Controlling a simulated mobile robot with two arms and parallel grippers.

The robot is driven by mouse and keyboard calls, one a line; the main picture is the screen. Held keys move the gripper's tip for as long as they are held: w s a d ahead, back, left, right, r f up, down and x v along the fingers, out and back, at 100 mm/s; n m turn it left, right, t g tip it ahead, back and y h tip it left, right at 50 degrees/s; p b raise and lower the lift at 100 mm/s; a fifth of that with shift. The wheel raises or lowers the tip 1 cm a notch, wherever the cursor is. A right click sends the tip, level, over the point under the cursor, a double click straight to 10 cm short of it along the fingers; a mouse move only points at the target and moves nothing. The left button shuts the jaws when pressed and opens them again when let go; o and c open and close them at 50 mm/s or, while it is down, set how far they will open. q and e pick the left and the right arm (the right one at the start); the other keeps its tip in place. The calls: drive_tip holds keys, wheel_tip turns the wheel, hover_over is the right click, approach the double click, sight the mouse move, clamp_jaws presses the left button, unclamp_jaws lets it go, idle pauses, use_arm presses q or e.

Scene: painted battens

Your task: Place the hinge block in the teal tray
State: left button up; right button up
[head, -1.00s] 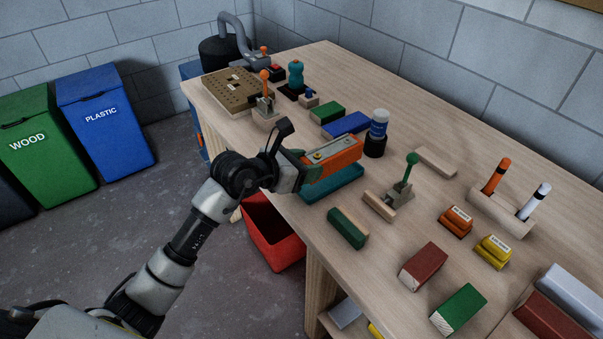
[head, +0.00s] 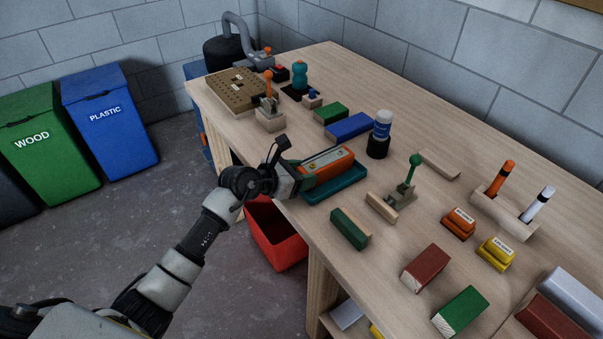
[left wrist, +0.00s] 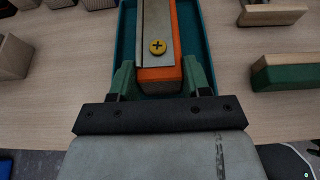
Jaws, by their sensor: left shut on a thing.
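The hinge block (head: 331,160) is an orange block with a grey metal plate and a yellow screw on top. In the left wrist view the block (left wrist: 158,75) lies between the green fingers of my left gripper (left wrist: 157,82). My left gripper (head: 305,178) is shut on the near end of the block, on its two sides. The teal tray (head: 347,186) is under the block, near the table's edge; its wall shows around the block in the left wrist view (left wrist: 203,60). I cannot tell whether the block touches the tray floor. My right gripper is not in view.
A green-and-wood batten (head: 348,229) and a toggle clamp (head: 406,190) stand right of the tray. A red bin (head: 275,239) is below the table edge.

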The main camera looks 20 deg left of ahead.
use_arm(q)
drive_tip(key=o, duration=1.3)
drive_tip(key=shift+r, duration=0.1)
drive_tip(key=v, duration=1.2)
drive_tip(key=s+a+f+n+y, duration=0.1)
drive_tip(key=s+f+n+y, duration=0.15)
drive_tip(key=f+n, duration=0.8)
drive_tip(key=s+a+f+n+t+y, duration=0.1)
drive_tip(key=s+a+f+n, duration=0.15)
drive_tip(key=f+n, duration=0.8)
drive_tip(key=s+a+f+n+y, duration=0.1)
drive_tip(key=s+f+n+y, duration=0.15)
drive_tip(key=f+n, duration=0.75)
drive_tip(key=s+f+n+g+y, duration=0.2)
drive_tip(key=s+f+n+g, duration=0.15)
drive_tip(key=s+f, duration=1.1)
drive_tip(key=s+d+f+n+g, duration=0.1)
drive_tip(key=s+f+n+g, duration=0.1)
drive_tip(key=s, duration=0.5)
drive_tip(key=s+d+f+n+g, duration=0.2)
drive_tip(key=s+f+g, duration=0.1)
drive_tip(key=s, duration=0.4)
drive_tip(key=s+d+f+n+g, duration=0.2)
drive_tip(key=s+f, duration=0.2)
drive_tip(key=s, duration=0.2)
drive_tip(key=shift+s+f+n+b, duration=0.35)
drive_tip(key=shift+s+f+b, duration=0.05)
